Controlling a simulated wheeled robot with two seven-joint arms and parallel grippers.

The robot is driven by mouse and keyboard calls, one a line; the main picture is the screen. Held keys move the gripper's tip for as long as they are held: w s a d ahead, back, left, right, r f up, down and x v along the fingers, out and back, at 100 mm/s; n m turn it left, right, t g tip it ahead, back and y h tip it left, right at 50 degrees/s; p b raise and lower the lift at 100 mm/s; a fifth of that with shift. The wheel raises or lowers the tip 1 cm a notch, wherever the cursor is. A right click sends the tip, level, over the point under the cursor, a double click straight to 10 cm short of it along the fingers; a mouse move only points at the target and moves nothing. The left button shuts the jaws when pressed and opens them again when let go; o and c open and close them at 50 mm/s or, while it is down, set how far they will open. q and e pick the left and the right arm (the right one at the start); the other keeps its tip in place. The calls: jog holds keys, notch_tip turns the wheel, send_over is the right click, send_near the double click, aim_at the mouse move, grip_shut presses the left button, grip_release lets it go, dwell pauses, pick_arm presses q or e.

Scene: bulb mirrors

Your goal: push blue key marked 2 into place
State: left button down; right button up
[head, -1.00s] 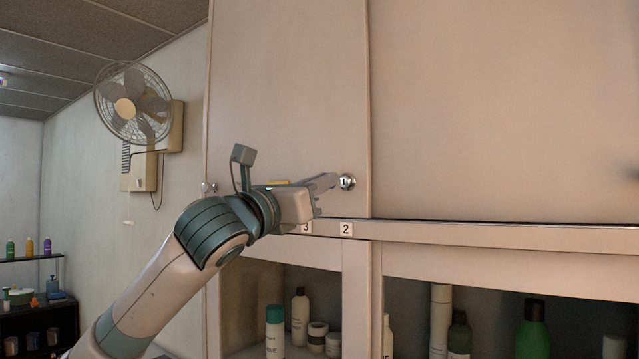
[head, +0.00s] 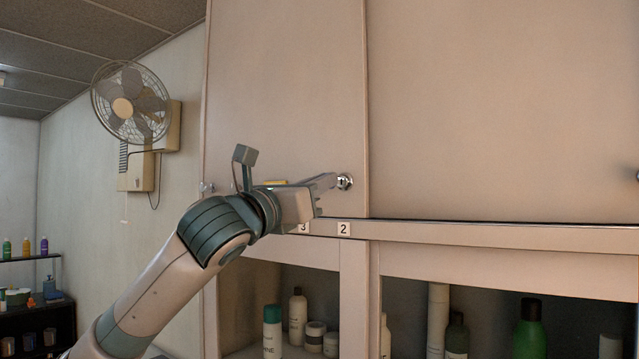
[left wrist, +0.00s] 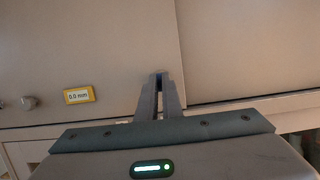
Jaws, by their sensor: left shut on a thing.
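A round chrome lock (head: 345,182) sits low near the right edge of the cabinet's left door, above the label 2 (head: 344,229). My left gripper (head: 335,182) reaches in from the left, its fingertips right at the lock. In the left wrist view its two fingers (left wrist: 160,80) are close together with a small dark thing between the tips, in front of the door by its edge. I take this for the blue key, but its colour and mark are hidden. I cannot tell how deep it sits in the lock. My right gripper is not in view.
The label 3 (head: 303,228) is partly behind my gripper. Another knob (head: 207,188) is at the door's left. A yellow-framed "0.0 mm" plate (left wrist: 79,95) is on the door. Open shelves with bottles (head: 272,330) lie below the rail (head: 480,231). A fan (head: 130,103) hangs on the left wall.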

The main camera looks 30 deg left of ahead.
pick_arm(q)
jog(key=shift+w+d, duration=0.1)
jog(key=shift+w, duration=0.65)
jog(key=c, duration=1.4)
grip_release()
jog(key=shift+o, duration=0.2)
jog(key=shift+s, duration=0.1)
jog(key=shift+b+v, duration=0.5)
jog(key=shift+v, duration=2.4)
jog(key=b+v, duration=0.7)
jog(key=v, duration=1)
jog(key=shift+s, duration=0.2)
